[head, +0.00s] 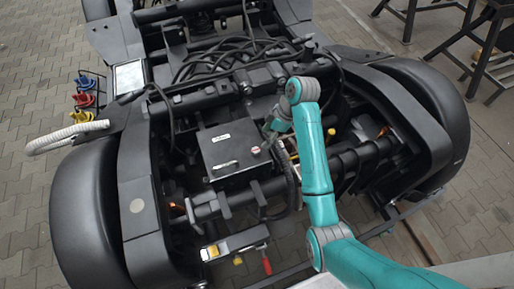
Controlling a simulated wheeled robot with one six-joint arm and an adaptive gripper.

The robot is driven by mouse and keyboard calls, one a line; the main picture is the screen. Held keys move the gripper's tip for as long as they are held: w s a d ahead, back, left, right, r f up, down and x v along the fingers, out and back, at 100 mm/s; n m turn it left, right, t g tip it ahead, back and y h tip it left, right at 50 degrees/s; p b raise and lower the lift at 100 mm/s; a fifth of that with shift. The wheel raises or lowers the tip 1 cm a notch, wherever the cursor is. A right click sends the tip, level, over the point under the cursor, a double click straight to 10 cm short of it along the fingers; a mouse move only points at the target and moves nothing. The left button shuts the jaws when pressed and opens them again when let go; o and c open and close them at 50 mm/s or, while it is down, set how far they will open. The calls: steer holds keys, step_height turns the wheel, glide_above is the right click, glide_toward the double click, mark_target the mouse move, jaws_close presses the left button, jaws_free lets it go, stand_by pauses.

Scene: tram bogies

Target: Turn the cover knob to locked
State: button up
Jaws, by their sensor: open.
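A black box with a flat cover (230,148) sits in the middle of the bogie. A small pale-reddish knob (256,150) is on the cover near its right edge. Its turned position is too small to read. My gripper (266,138) is open, just above and to the right of the knob in the picture. I cannot tell whether the fingers touch the knob. The cover also has a small white label and a light handle or bar (225,165) near its front.
Black cables (215,62) run across the bogie behind the box. A black hose (290,185) curves down right of it. A red-handled tool (266,265) is near the front. Colored connectors (83,98) and a white corrugated hose (65,135) are at left. Paved floor surrounds the bogie.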

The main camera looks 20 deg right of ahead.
mark_target(256, 150)
steer(key=x, duration=0.9)
steer(key=shift+f, duration=0.1)
jaws_close()
